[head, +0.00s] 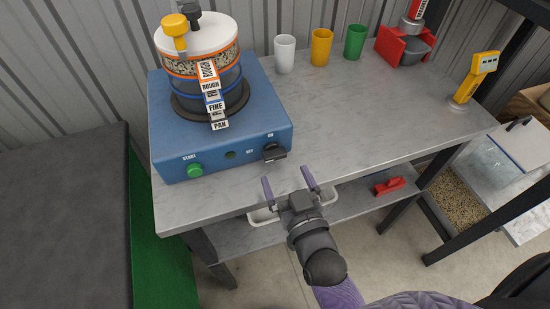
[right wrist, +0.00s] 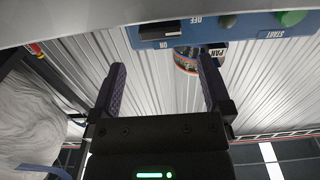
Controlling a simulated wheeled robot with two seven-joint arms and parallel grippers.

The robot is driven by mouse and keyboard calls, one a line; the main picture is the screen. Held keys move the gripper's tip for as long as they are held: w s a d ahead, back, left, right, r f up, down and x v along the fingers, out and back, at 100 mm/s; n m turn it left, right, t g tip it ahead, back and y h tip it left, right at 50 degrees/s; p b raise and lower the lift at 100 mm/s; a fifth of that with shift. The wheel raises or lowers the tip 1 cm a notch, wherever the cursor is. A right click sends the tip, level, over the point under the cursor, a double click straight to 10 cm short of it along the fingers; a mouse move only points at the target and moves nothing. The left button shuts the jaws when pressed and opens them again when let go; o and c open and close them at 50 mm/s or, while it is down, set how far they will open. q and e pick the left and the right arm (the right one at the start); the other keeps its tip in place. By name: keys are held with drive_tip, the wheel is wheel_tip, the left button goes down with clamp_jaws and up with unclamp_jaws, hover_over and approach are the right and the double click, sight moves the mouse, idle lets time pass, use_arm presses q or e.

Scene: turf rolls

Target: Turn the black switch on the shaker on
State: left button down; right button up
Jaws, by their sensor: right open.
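The shaker (head: 170,135) is a blue box on the bench with a stack of sieves (head: 207,75) on top. Its front right corner carries the black switch (head: 273,152), with OFF and ON labels near it. I cannot tell which way the switch is set. The switch also shows upside down at the top of the right wrist view (right wrist: 160,32). My right gripper (head: 286,175) is open and empty, in front of the bench edge and just short of the switch. In the right wrist view the switch lies beyond the two fingertips (right wrist: 161,62). My left gripper is out of view.
A green start button (head: 195,170) is on the shaker's left front. White (head: 285,55), yellow (head: 321,48) and green (head: 355,42) cups stand behind. A yellow device (head: 482,68) stands at right. A red object (head: 388,186) lies on the lower shelf. The bench right of the shaker is clear.

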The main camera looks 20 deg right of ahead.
sight(279, 159)
drive_tip(key=w+b, duration=0.1)
drive_tip(key=w, duration=0.4)
drive_tip(key=shift+a+f, duration=0.1)
drive_tip(key=shift+f, duration=0.05)
drive_tip(key=shift+w, duration=0.5)
drive_tip(key=c, duration=1.2)
drive_tip(key=shift+r+m+p, duration=0.2)
drive_tip(key=shift+m+p, duration=0.3)
drive_tip(key=shift+m, duration=0.3)
drive_tip(key=shift+m+p, duration=0.45)
drive_tip(key=shift+m, duration=0.25)
drive_tip(key=shift+m+p, duration=0.4)
drive_tip(key=shift+m, duration=0.6)
drive_tip(key=m+p, duration=0.1)
drive_tip(key=m, duration=0.2)
drive_tip(key=shift+f, duration=0.15)
drive_tip(key=m, duration=0.5)
drive_tip(key=shift+d+f, duration=0.15)
drive_tip(key=shift+d, duration=0.05)
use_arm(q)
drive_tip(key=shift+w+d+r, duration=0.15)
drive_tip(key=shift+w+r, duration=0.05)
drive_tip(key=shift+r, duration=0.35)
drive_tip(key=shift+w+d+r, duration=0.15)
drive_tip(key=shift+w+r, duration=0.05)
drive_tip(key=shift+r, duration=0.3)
use_arm(e)
drive_tip(key=m, duration=0.4)
drive_tip(key=shift+f+m, duration=0.15)
drive_tip(key=shift+m, duration=0.25)
